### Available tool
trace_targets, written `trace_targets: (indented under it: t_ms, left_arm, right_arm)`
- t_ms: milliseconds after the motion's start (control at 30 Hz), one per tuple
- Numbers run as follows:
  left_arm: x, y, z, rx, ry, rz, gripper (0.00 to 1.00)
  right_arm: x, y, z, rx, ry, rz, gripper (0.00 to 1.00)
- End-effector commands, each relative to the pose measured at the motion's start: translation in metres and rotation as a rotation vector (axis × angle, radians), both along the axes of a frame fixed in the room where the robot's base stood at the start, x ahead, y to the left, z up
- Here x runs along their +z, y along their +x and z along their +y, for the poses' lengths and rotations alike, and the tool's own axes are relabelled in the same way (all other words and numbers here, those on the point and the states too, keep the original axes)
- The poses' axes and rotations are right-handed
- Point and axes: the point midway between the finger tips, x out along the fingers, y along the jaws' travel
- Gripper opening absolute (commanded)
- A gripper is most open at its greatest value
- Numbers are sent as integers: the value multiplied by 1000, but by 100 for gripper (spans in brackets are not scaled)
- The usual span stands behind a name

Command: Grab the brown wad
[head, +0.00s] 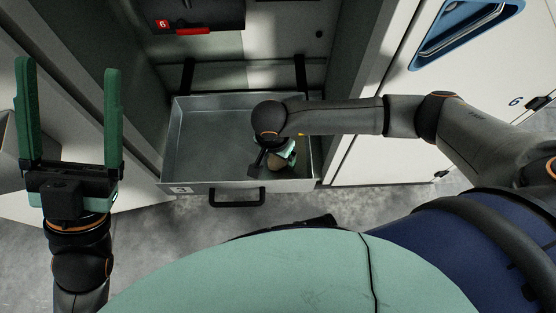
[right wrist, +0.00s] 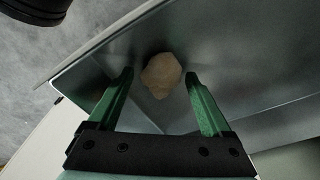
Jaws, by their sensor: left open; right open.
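The brown wad (right wrist: 161,75) is a rounded, light tan lump in the metal drawer (head: 210,125). In the right wrist view it shows between the two green fingertips of my right gripper (right wrist: 159,77), with a gap to each finger. How far it lies beyond the tips I cannot tell. In the head view my right gripper (head: 284,155) points down into the right part of the drawer, and a small tan patch of the wad (head: 276,162) shows beside it, mostly hidden. My left gripper (head: 68,70) is open and empty, raised at the left, away from the drawer.
The drawer is pulled out, with a black handle (head: 234,197) at its front. Its left part is bare. A red handle (head: 193,31) marked 6 sits above it. White cabinet doors (head: 400,130) stand to the right. Grey floor (head: 160,240) lies in front.

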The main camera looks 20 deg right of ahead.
Motion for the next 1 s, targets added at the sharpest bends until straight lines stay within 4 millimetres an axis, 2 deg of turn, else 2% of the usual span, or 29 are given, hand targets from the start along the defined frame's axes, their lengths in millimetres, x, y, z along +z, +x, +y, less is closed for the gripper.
trace_targets:
  t_ms: [67, 767, 1000]
  left_arm:
    - [0, 0, 0, -1, 1, 0, 83]
    - [0, 0, 1, 2, 4, -2, 83]
    - [0, 0, 1, 3, 5, -2, 83]
  right_arm:
    - [1, 0, 0, 0, 1, -1, 81]
    - [1, 0, 0, -1, -1, -1, 2]
    - [1, 0, 0, -1, -1, -1, 0]
